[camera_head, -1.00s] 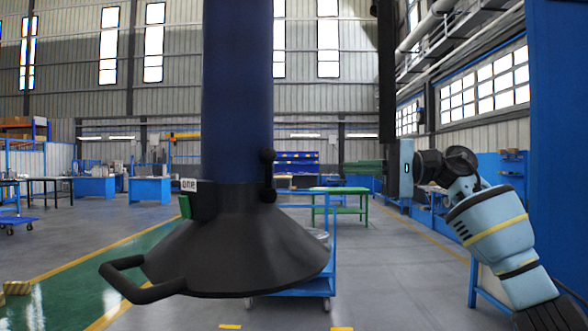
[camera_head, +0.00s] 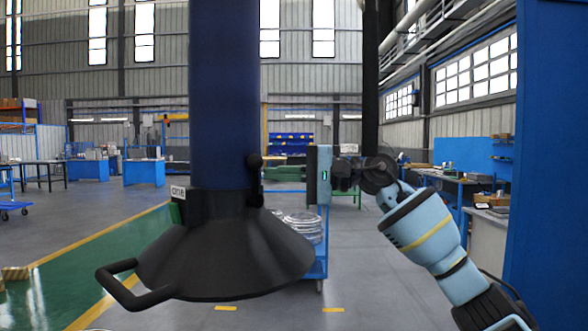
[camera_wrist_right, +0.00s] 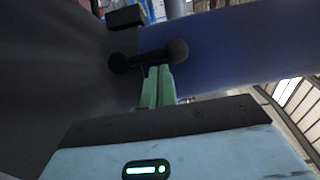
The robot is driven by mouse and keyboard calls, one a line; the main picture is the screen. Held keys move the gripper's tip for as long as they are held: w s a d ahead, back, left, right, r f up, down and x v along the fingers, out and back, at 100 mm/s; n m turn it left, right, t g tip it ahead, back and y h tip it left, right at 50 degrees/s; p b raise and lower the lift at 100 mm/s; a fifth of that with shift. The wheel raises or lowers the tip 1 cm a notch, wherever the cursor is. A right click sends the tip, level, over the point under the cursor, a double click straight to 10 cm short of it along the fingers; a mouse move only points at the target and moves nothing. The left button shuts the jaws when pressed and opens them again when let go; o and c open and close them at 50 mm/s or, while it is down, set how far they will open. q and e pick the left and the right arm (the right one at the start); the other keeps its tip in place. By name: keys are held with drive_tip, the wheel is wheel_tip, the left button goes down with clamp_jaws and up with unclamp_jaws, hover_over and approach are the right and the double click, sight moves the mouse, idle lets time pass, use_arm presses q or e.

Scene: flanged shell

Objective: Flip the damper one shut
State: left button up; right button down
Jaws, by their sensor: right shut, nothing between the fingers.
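The damper one (camera_head: 254,180) is a short black lever with round knobs on the right side of a dark blue pipe (camera_head: 222,90). The lever stands upright in the head view. My left gripper is out of view.
A black loop handle (camera_head: 130,285) juts from the hood's lower left. A blue cart (camera_head: 322,240) with shiny round items (camera_head: 300,225) stands behind the hood. A blue panel (camera_head: 555,150) rises at far right. The floor between cart and panel is clear.

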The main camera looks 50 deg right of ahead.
drive_tip(key=shift+w+a, duration=0.1)
drive_tip(key=shift+a, duration=0.1)
idle(0.3)
drive_tip(key=shift+a+r+n+p, duration=0.15)
drive_tip(key=shift+n+p, duration=0.15)
drive_tip(key=shift+p, duration=0.1)
